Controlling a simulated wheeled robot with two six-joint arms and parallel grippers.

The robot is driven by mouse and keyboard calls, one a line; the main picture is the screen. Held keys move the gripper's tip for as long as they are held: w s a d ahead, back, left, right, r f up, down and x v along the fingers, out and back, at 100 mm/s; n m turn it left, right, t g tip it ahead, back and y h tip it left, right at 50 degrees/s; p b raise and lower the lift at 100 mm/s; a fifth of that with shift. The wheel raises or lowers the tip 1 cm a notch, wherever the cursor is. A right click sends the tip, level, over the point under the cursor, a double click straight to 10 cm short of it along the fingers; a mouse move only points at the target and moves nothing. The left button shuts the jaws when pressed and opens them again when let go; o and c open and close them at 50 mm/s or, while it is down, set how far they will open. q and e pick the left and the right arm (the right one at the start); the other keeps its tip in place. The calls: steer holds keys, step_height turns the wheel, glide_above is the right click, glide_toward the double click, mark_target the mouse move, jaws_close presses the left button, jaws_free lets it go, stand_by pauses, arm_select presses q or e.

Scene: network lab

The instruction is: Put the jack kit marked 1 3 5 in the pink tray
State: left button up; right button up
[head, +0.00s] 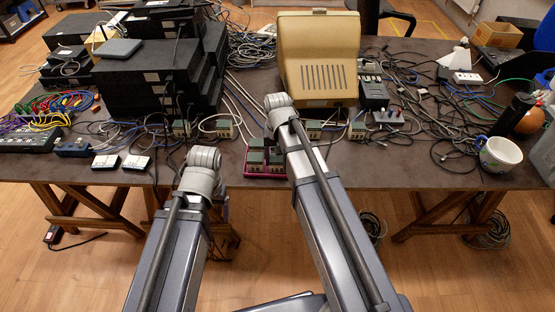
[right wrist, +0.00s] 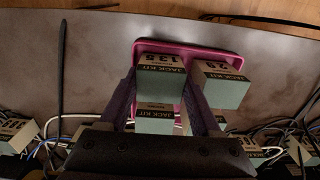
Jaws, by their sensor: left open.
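The pink tray (head: 262,177) lies at the table's front edge, partly behind my right arm; the right wrist view shows its rim (right wrist: 190,48). Several green-and-beige jack kits stand in it. My right gripper (right wrist: 160,80) has its fingers on both sides of one jack kit (right wrist: 158,90) over the tray, and appears shut on it. Another jack kit (right wrist: 226,92) stands to the right in the tray. My left gripper (head: 224,208) is open and empty below the table's front edge, mostly hidden by my arm.
More jack kits (head: 181,128) stand on the table left of the tray, and others (head: 357,130) to the right. Black equipment boxes (head: 150,80), a beige monitor (head: 318,60) and loose cables surround them. A mug (head: 498,155) stands far right.

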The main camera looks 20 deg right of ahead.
mark_target(278, 158)
steer(key=shift+o, duration=0.9)
step_height(278, 158, up, 12)
steer(key=p, duration=1.3)
steer(key=s+a+n+h, duration=0.1)
steer(key=s+a+n, duration=0.6)
steer(key=s+a, duration=0.3)
steer(key=s, duration=0.4)
steer(key=shift+s+a+r+b, duration=0.15)
steer(key=shift+a+r+b, duration=0.1)
steer(key=shift+b, duration=0.05)
